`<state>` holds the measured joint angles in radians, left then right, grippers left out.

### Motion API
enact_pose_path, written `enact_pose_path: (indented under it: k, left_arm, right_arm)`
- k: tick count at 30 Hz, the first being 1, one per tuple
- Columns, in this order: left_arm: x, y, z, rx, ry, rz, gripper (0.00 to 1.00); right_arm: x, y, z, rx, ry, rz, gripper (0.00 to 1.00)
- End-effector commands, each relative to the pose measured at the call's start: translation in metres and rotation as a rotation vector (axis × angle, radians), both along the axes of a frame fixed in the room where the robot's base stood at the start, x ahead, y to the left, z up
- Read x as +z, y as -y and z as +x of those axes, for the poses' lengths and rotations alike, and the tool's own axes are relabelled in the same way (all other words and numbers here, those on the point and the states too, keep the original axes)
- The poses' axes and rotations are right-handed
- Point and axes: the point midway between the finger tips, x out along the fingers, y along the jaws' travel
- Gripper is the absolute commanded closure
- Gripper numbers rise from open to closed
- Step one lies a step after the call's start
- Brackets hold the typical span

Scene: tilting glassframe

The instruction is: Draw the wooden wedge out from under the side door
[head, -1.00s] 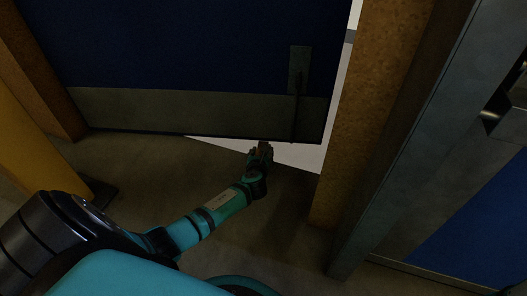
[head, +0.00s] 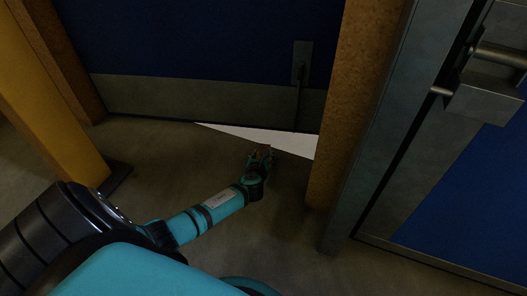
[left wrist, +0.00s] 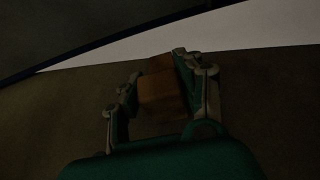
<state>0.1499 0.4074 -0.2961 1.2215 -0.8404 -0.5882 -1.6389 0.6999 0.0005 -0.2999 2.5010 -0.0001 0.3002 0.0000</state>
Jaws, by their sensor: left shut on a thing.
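The side door is a dark blue leaf with a grey kick plate (head: 190,98) along its bottom, in the upper part of the head view. My left gripper (head: 261,152) is low over the floor in front of the door's bottom edge. In the left wrist view, the wooden wedge (left wrist: 160,92), orange-brown, sits between the fingers of my left gripper (left wrist: 160,85), which is shut on it. The wedge is clear of the door edge in that view. In the head view the wedge is mostly hidden by the gripper. My right gripper is not in view.
A light floor strip (head: 270,139) shows below the door. A speckled brown post (head: 355,110) and grey metal frame stand close on the right, with another blue door (head: 470,200) beyond. A yellow post (head: 45,90) stands left. The floor around the gripper is bare.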

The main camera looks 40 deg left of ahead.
Motion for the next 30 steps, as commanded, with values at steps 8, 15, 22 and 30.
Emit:
enact_pose_path:
  k: [8,15,22,30]
  left_arm:
    - [0.000,0.000,0.000,0.000,-0.001,0.000,0.57]
    - [0.000,0.000,0.000,0.000,0.000,-0.001,0.36]
    - [0.000,0.001,-0.002,0.000,0.000,-0.001,0.36]
    - [0.014,0.018,-0.033,-0.003,0.000,-0.001,0.36]
  right_arm:
    - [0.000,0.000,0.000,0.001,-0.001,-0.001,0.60]
    - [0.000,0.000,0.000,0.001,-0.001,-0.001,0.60]
    - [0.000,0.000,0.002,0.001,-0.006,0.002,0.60]
    - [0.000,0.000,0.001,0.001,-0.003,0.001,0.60]
